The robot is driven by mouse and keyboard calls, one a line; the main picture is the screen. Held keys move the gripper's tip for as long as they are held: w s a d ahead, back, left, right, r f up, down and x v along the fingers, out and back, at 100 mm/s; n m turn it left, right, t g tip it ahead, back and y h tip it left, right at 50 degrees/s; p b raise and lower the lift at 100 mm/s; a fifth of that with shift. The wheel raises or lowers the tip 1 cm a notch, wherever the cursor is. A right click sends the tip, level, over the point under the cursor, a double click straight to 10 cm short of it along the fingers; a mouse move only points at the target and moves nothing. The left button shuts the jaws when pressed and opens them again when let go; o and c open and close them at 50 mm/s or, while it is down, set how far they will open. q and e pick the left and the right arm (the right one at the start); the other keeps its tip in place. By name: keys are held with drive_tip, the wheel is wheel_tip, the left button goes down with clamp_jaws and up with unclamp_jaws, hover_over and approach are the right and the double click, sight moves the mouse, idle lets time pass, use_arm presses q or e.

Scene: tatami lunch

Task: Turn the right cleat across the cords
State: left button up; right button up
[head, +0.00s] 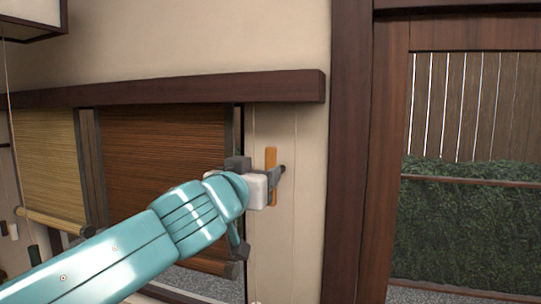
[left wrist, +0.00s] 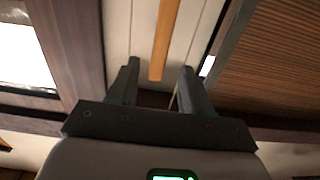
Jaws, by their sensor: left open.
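The right cleat (head: 271,160) is an orange-tan wooden bar on the pale wall strip, standing upright, along the cords rather than across them. It also shows in the left wrist view (left wrist: 166,35), its near end in line with the gap between my fingers. Thin cords (head: 296,135) hang down the wall beside it. My left gripper (head: 277,179) is at the cleat, jaws open, with one dark fingertip seen just right of the bar. Both fingers show apart in the left wrist view (left wrist: 160,67). Whether they touch the cleat I cannot tell. My right gripper is out of view.
A dark brown woven blind (head: 160,150) and a paler blind (head: 45,150) hang to the left under a dark wooden rail (head: 200,87). A dark post (head: 345,150) stands on the right, beside an opening onto a hedge (head: 465,230) and fence.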

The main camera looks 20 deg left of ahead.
use_arm(q)
drive_tip(key=p, duration=0.2)
hover_over(271, 206)
drive_tip(key=shift+w+a, duration=0.2)
drive_tip(key=shift+w, duration=0.25)
drive_tip(key=shift+f, duration=0.1)
drive_tip(key=shift+w, duration=0.1)
drive_tip(key=c, duration=0.3)
clamp_jaws()
